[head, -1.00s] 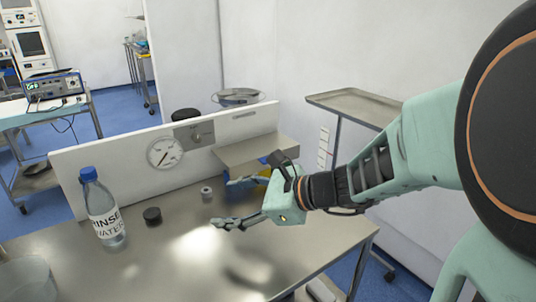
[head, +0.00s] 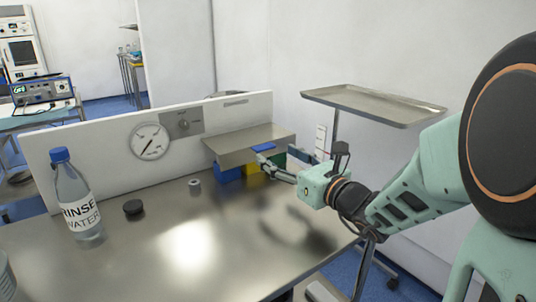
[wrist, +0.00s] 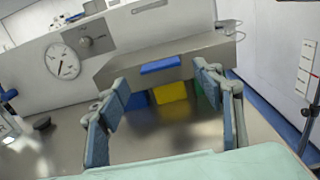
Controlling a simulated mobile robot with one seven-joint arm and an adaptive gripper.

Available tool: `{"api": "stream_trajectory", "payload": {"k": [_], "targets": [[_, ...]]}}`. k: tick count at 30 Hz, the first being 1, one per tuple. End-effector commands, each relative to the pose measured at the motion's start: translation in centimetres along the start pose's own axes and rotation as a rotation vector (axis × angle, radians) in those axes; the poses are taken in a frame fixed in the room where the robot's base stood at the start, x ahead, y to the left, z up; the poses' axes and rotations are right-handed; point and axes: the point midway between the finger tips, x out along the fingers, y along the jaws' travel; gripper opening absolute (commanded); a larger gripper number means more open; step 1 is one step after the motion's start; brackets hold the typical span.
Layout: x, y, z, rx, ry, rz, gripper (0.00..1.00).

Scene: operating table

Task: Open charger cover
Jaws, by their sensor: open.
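A grey metal cover (head: 240,143) juts out from the white back panel as a flat lid, with a blue tab (head: 264,147) at its front edge. The tab also shows centred in the wrist view (wrist: 160,65). Under the cover are a blue block (head: 229,173), a yellow block (wrist: 171,92) and a green one (wrist: 199,91). My gripper (head: 282,166) is open and empty, in front of the cover at its right end. In the wrist view its fingers are spread on either side of the tab, apart from it. In the head view the fingers partly hide the blocks.
The white panel (head: 90,145) with a gauge (head: 149,141) runs along the table's back. A rinse water bottle (head: 78,205), a black cap (head: 133,207) and a small metal ring (head: 195,185) stand left. A tray stand (head: 375,104) is behind right. The table's middle (head: 190,245) is clear.

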Motion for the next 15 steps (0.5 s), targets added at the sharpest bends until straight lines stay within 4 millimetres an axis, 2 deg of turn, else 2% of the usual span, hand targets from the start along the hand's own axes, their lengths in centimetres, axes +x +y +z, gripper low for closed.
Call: {"api": "stream_trajectory", "payload": {"k": [1, 6, 15], "targets": [[1.1, 0.0, -0.2, 0.000, -0.001, 0.002, 0.61], [3.5, 0.0, -0.2, 0.000, 0.000, 0.002, 0.61], [4.9, 0.0, 0.0, 0.000, 0.000, 0.000, 0.61]]}}
